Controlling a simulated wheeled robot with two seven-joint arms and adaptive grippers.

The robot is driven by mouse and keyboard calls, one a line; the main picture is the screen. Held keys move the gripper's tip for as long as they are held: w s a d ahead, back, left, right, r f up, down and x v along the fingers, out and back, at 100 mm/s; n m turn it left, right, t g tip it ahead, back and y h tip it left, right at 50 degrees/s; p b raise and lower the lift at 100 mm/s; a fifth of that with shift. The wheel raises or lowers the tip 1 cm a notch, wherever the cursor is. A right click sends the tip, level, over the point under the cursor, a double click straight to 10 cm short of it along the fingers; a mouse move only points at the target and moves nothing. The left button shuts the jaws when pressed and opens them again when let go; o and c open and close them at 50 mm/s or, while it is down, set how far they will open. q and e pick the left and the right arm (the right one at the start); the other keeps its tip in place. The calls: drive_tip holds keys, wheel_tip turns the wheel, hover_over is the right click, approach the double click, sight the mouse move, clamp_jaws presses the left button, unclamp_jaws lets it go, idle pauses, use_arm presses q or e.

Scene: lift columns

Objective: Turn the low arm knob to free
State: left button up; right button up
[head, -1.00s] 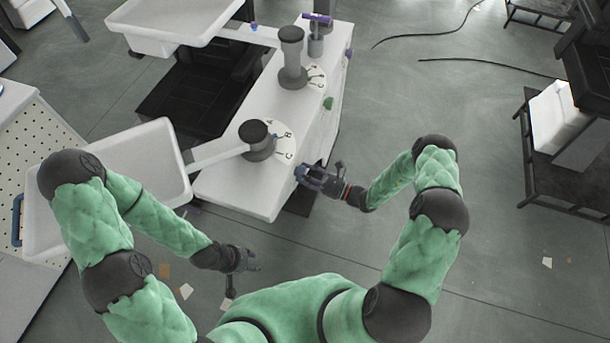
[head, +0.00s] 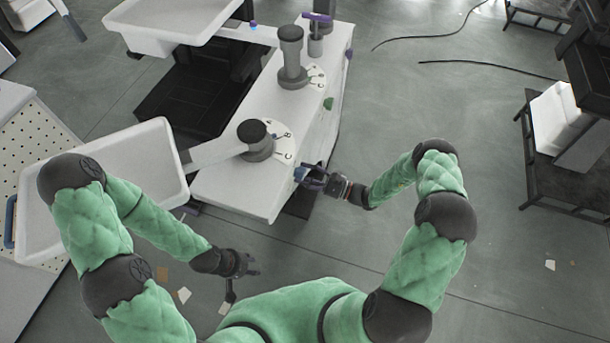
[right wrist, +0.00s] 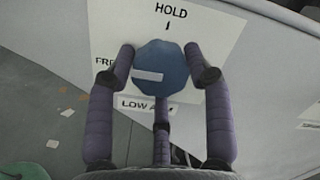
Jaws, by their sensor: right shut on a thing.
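The low arm knob (right wrist: 175,62) is blue with a white pointer bar, on a white plate below the word HOLD. The bar lies nearly level and points left, toward the partly covered FREE label (right wrist: 104,62). A LOW ARM label (right wrist: 133,103) sits under the knob. My right gripper (right wrist: 162,62) is shut on the knob, with a finger on each side. In the head view my right gripper (head: 306,174) is at the near right side of the white column base. My left gripper (head: 248,265) hangs empty in front of my body; its finger opening is unclear.
The white base (head: 235,190) carries two dark round posts with dials (head: 257,140) (head: 291,55). A white tray (head: 150,150) on an arm extends left, near my left arm. A green knob (head: 328,104) is further along the base side.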

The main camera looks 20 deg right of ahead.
drive_tip(key=shift+w+d+r, duration=0.1)
drive_tip(key=shift+r, duration=0.1)
idle(0.3)
drive_tip(key=o, duration=1.1)
drive_tip(key=shift+o, duration=0.2)
drive_tip(key=shift+f, duration=0.1)
drive_tip(key=v, duration=1.2)
